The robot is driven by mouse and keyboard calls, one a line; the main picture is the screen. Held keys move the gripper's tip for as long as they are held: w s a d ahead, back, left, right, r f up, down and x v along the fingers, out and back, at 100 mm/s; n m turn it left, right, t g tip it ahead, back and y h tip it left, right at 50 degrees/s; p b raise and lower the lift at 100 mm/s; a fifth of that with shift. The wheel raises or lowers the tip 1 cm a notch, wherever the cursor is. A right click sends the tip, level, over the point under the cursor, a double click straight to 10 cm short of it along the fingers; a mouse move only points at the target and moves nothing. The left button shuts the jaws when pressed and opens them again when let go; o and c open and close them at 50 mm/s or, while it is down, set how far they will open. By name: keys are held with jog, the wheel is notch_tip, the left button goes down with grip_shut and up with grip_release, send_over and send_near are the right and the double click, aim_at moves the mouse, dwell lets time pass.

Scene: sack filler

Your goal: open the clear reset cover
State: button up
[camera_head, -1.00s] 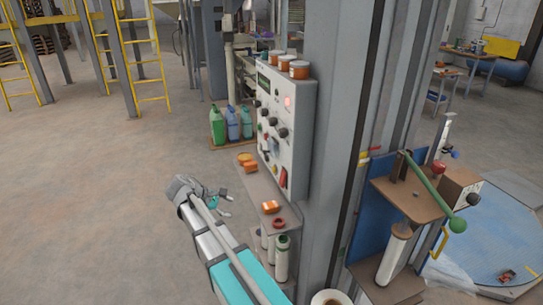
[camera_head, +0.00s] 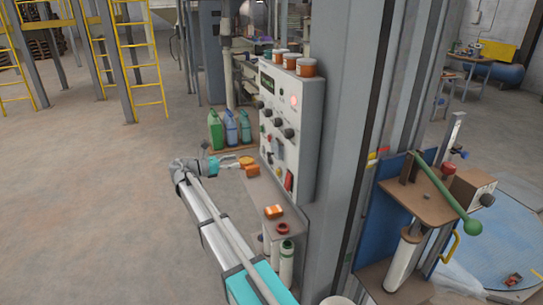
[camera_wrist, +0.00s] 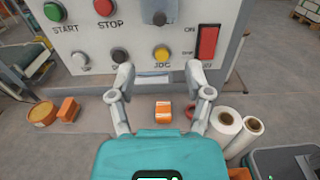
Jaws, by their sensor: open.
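The white control panel (camera_head: 295,125) is mounted beside the grey column. What looks like the clear reset cover (camera_wrist: 160,9) is a pale, see-through box at the top edge of the wrist view, partly cut off. In the head view it is a small pale-blue patch (camera_head: 278,148), and whether it is shut is unclear. My gripper (camera_wrist: 158,78) is open and empty, facing the panel's lower part, below the cover and the yellow JOG button (camera_wrist: 162,53). In the head view my gripper (camera_head: 238,161) is left of the panel, apparently apart from it.
Green START (camera_wrist: 54,11) and red STOP (camera_wrist: 104,7) buttons and a red rocker switch (camera_wrist: 208,41) sit around the cover. A shelf below the panel holds an orange box (camera_head: 274,211) and a red ring (camera_head: 283,228). Open floor lies left of my arm.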

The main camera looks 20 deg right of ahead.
aim_at(269, 154)
jog(key=d, duration=1.3)
jog(key=shift+d, duration=0.3)
grip_shut()
dwell(0.3)
